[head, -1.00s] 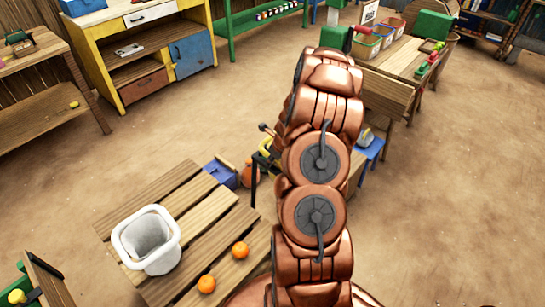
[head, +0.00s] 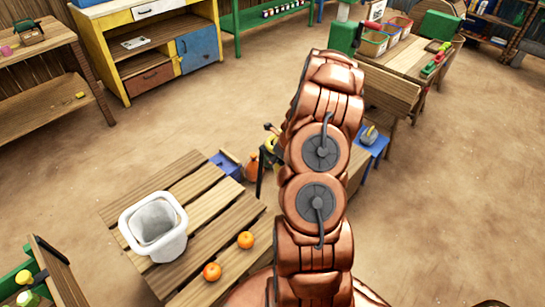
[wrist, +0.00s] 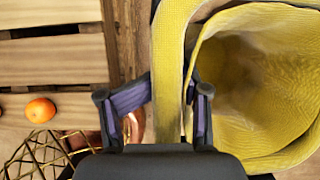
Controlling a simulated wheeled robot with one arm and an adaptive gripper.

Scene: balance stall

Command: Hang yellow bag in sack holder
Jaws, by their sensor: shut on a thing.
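The yellow bag (wrist: 245,85) fills the right of the wrist view, its wide mouth open toward the camera. My gripper (wrist: 165,100) is shut on the bag's strap (wrist: 170,65), which runs up between the two fingers. In the head view my copper arm hides most of the gripper; a small yellow patch beside the arm may be the bag. I cannot pick out the sack holder with certainty. A gold wire frame (wrist: 42,155) shows at the lower left of the wrist view, left of my gripper.
A slatted table (head: 205,205) bears a white bin (head: 135,240) and two oranges (head: 245,240). Beyond it are a blue box (head: 226,164) and a blue stool (head: 374,145). A stall table (head: 400,62) stands at the back right. Bare floor (head: 450,170) lies to the right.

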